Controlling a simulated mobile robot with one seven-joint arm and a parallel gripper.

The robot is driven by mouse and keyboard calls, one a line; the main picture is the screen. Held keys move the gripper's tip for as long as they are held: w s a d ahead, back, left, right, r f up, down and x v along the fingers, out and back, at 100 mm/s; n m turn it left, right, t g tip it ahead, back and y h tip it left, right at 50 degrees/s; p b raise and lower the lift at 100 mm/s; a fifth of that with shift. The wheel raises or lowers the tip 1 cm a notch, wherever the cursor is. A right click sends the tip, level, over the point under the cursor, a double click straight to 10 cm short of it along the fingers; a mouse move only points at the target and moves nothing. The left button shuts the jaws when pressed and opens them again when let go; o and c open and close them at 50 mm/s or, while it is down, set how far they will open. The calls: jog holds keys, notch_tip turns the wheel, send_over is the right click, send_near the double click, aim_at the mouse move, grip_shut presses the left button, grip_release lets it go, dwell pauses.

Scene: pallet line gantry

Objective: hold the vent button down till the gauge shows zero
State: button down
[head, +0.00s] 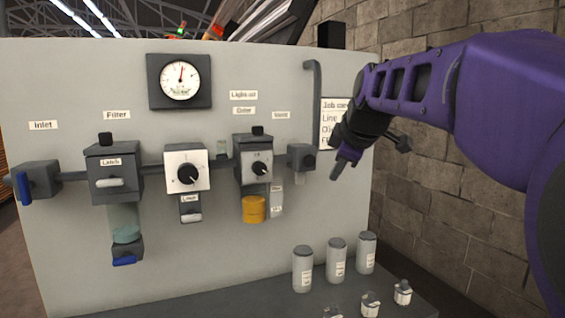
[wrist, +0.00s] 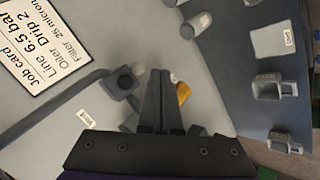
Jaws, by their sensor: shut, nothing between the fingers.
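The vent block (head: 301,157) is a small grey box at the right end of the pipe row, with a dark round button on its face. In the wrist view the vent button (wrist: 124,82) shows just left of my fingertips. My gripper (head: 340,172) is shut and empty, to the right of the vent block and apart from it in the head view; its closed fingers (wrist: 159,75) also show in the wrist view. The gauge (head: 180,80) is white in a dark square frame at the panel's top; its needle points nearly straight up, not readable as a number.
Left of the vent are the oiler (head: 254,158) with its amber bowl, the regulator (head: 186,168), the filter (head: 113,172) and the blue-handled inlet valve (head: 38,180). A bent pipe (head: 315,90) rises above the vent. Several grey canisters (head: 336,260) stand on the shelf below.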

jog(key=p, duration=0.4)
send_near(310, 165)
jog(key=shift+w+f, duration=0.5)
jog(key=shift+f, duration=0.3)
jog(key=shift+w+f, duration=0.5)
jog(key=shift+f, duration=0.35)
jog(key=shift+w+f, duration=0.5)
jog(key=shift+f, duration=0.3)
jog(key=shift+w+r+p, duration=0.1)
jog(key=shift+p, duration=0.2)
jog(key=shift+w+a, duration=0.1)
jog(key=shift+w, duration=0.2)
jog(key=shift+w+a+p, duration=0.2)
jog(key=shift+w+p, duration=0.35)
jog(key=shift+p, duration=0.05)
dwell(3.6)
